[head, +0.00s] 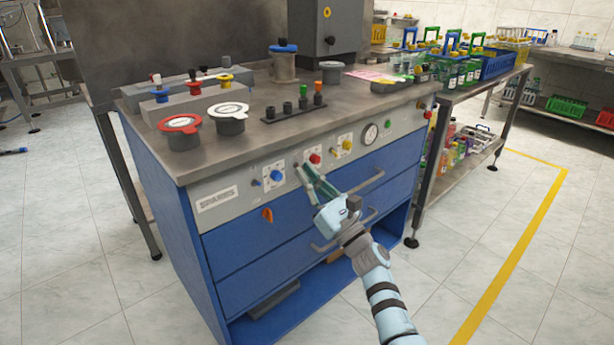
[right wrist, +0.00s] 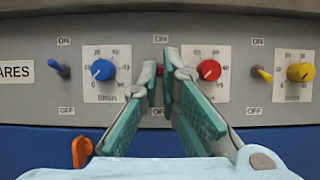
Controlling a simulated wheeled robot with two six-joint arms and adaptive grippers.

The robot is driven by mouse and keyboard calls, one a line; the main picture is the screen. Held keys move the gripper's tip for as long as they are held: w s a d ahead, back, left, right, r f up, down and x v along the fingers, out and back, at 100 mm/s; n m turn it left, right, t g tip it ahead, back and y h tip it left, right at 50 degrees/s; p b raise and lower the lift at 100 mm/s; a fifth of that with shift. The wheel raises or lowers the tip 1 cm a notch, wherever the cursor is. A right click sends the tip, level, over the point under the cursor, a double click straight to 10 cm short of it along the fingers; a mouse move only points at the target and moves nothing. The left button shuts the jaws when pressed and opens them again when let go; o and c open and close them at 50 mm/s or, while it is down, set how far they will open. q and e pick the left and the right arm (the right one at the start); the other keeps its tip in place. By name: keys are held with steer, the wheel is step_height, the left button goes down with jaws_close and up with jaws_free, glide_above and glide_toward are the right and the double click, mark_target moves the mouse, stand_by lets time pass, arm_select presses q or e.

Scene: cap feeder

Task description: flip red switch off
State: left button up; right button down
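The red switch (right wrist: 160,71) is on the grey panel between its ON and OFF labels, largely hidden by my fingers, so its tilt is unclear. My right gripper (head: 306,173) is at the panel front; in the right wrist view (right wrist: 161,82) its two green-padded fingers are apart, with a narrow gap at the tips. The red switch shows in that gap, one fingertip on each side. I cannot tell whether the fingers touch it. The red knob (right wrist: 209,70) is just right of the fingers. My left gripper is not in view.
A blue switch (right wrist: 58,69) and blue knob (right wrist: 103,70) lie to the left, a yellow switch (right wrist: 262,74) and yellow knob (right wrist: 300,72) to the right. An orange knob (head: 267,215) and drawer handles (head: 367,182) sit lower. The floor in front is clear.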

steer(key=c, duration=1.8)
jaws_free()
